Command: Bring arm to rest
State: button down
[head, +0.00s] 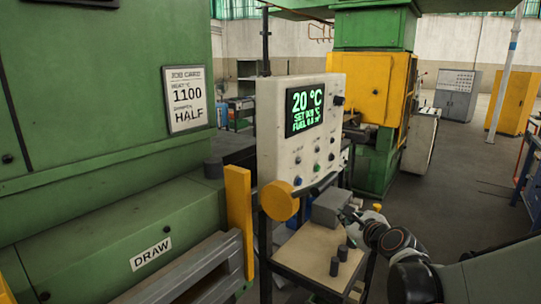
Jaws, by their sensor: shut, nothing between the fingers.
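My arm (412,278) reaches in from the lower right corner. My gripper (352,214) is at its end, in front of the lower right of the control panel (270,130). It is shut and I see nothing held in it. Its fingertips are small and partly hard to make out against a grey block (330,206) beside them. I cannot tell whether they touch it.
A small stand top (305,255) with dark cylinders lies below my gripper. The panel's screen reads 20 °C. The green furnace (110,110) with its job card (187,99) fills the left. Open floor (455,190) lies at the right.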

jog(key=s+a+r+n+g, duration=0.1)
jog(key=s+a+n+g, duration=0.3)
jog(key=s+n, duration=1.05)
jog(key=s+d+f+n+g+h, duration=0.1)
jog(key=s+n, duration=0.5)
jog(key=s, duration=0.2)
jog(key=s+d+f+n+g+h, duration=0.1)
jog(key=s+f+n+g, duration=0.1)
jog(key=s+n, duration=0.5)
jog(key=shift+s+d+h, duration=0.4)
jog(key=shift+s, duration=0.15)
